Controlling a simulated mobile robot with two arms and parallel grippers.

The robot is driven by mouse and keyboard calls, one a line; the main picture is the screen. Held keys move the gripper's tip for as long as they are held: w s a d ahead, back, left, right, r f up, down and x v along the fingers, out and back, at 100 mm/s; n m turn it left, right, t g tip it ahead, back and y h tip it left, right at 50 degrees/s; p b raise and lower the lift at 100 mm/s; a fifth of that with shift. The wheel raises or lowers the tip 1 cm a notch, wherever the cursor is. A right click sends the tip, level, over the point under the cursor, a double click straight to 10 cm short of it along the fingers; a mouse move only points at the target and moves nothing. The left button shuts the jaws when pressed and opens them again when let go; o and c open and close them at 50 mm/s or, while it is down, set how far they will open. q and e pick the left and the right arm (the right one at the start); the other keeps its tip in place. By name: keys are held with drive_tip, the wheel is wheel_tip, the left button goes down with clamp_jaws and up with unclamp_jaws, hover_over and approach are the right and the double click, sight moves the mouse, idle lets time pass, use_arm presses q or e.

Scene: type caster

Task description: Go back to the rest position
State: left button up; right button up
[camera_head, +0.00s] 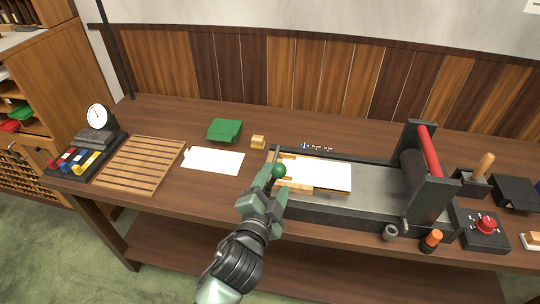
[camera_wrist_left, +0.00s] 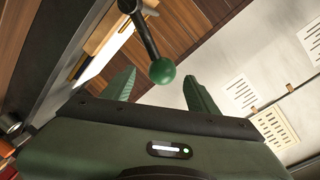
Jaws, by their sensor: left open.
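My left gripper (camera_head: 268,190) is at the left end of the press bed in the head view. In the left wrist view its two green fingers (camera_wrist_left: 160,92) are spread apart and open. A green ball knob (camera_head: 279,170) on a dark lever shows just beyond the fingertips. In the left wrist view the knob (camera_wrist_left: 162,71) appears between the fingers, with visible space to the right finger; whether it touches either finger cannot be told. My right gripper is in neither view.
The press (camera_head: 425,180) with its roller stands on the wooden table (camera_head: 190,118). White paper (camera_head: 318,174) lies on its bed. A slatted wooden tray (camera_head: 138,165), a white sheet (camera_head: 213,160), a green block (camera_head: 224,129) and a dial gauge (camera_head: 97,117) are to the left. A red-knob box (camera_head: 482,230) is at right.

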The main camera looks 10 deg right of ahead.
use_arm(q)
drive_tip(key=s+a+f+n+g+y, duration=0.35)
drive_tip(key=s+a+f, duration=0.2)
drive_tip(key=a, duration=0.35)
drive_tip(key=s+a+f+n+g+y, duration=0.2)
drive_tip(key=s+a+f+n, duration=0.3)
drive_tip(key=a, duration=0.3)
drive_tip(key=s+a+f+n+g, duration=0.25)
drive_tip(key=s+a, duration=0.25)
drive_tip(key=s, duration=0.3)
drive_tip(key=s+a+f+n+g, duration=0.25)
drive_tip(key=s+a+g, duration=0.2)
drive_tip(key=s, duration=0.35)
wheel_tip(320, 180, down, 25)
drive_tip(key=s, duration=0.1)
drive_tip(key=s+a+f, duration=0.1)
drive_tip(key=s+f, duration=0.7)
drive_tip(key=f, duration=0.1)
drive_tip(key=s+a+f+g, duration=0.1)
drive_tip(key=s+a+f, duration=0.1)
drive_tip(key=s+f, duration=0.7)
drive_tip(key=shift+s+a+y, duration=0.25)
drive_tip(key=shift+y, duration=0.2)
